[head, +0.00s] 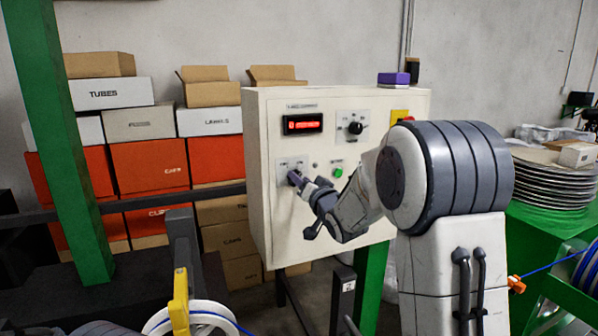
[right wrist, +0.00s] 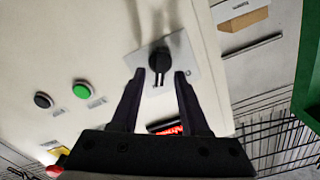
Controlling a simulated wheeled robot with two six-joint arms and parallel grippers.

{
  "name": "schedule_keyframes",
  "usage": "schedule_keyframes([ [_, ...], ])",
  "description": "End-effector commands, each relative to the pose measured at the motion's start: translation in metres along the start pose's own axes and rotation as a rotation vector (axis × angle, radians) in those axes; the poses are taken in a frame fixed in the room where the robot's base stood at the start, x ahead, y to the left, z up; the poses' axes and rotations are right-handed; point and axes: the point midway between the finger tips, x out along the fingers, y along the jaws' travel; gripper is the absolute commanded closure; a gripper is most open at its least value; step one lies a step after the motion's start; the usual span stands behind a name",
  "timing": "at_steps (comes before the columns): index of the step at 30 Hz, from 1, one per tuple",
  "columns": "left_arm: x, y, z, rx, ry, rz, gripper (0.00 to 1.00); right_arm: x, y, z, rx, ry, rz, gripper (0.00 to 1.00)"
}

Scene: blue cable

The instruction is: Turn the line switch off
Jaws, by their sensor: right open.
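The line switch is a black rotary knob (right wrist: 160,59) on a pale plate (head: 281,171) at the lower left of the cream control box (head: 278,225). My right gripper (head: 299,185) is in front of this plate and hides most of the knob in the head view. In the right wrist view the right gripper (right wrist: 160,75) is open, with one finger on each side of the knob. I cannot tell whether the fingers touch it. The knob's label is too small to read, so its setting is unclear. My left gripper is not in view.
The box also carries a lit red display (head: 302,124), a second black knob (head: 356,128) and a green button (head: 338,172). A purple block (head: 394,79) sits on top. Stacked cartons (head: 150,165) stand at left, and a green post (head: 62,140) rises before them.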

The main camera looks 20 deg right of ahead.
Motion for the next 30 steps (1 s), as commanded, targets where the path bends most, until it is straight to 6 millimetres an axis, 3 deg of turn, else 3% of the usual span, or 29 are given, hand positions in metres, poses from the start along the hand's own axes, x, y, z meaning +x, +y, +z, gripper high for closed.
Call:
schedule_keyframes([
  [5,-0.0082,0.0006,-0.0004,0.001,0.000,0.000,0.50,0.0137,-0.0007,-0.0002,0.001,-0.001,0.000,0.55],
  [14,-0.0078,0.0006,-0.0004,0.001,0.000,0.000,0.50,0.0155,-0.0001,0.0006,0.000,0.000,0.000,0.55],
  [18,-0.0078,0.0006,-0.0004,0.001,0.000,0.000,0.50,0.0154,-0.0001,0.0005,0.000,0.000,0.000,1.00],
  [30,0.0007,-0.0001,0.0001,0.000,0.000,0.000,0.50,0.0153,0.0004,0.0023,-0.036,0.001,-0.001,1.00],
])
